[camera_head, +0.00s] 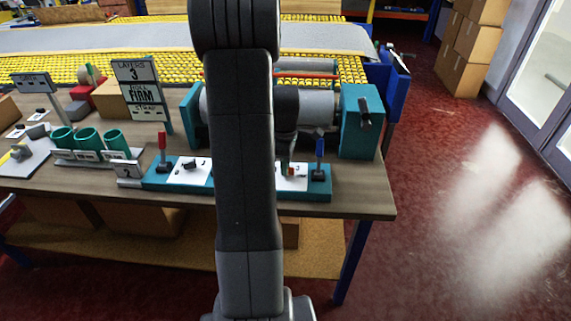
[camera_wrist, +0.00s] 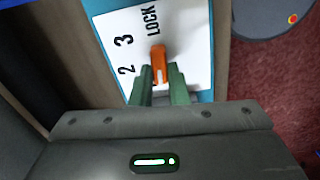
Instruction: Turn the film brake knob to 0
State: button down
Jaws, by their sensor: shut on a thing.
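An orange knob (camera_wrist: 157,52) stands on a white dial plate (camera_wrist: 190,30) in the wrist view. The plate reads 2, 3 and LOCK; the rest of its markings are hidden, and I see no 0. A white stripe on the knob faces the gripper side. My gripper (camera_wrist: 160,80) has its green fingers shut on the knob. In the head view my gripper (camera_head: 287,160) is low over the right white plate (camera_head: 294,183) of the teal panel, partly behind my arm.
Another white plate with a black knob (camera_head: 190,165) sits left of my arm. A red lever (camera_head: 162,145) and a blue lever (camera_head: 319,150) stand up from the panel. A teal roller housing (camera_head: 361,125) is behind. A sign (camera_head: 140,88) reads "LAYERS 3, ROLL FIRM, STRAP". Green cups (camera_head: 88,138) stand left.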

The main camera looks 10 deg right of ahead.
jog(key=n, duration=0.5)
jog(key=shift+s, duration=0.1)
jog(key=shift+n, duration=0.3)
dwell(0.4)
jog(key=c, duration=1.4)
grip_release()
notch_tip(320, 180, up, 14)
jog(key=shift+f, duration=0.1)
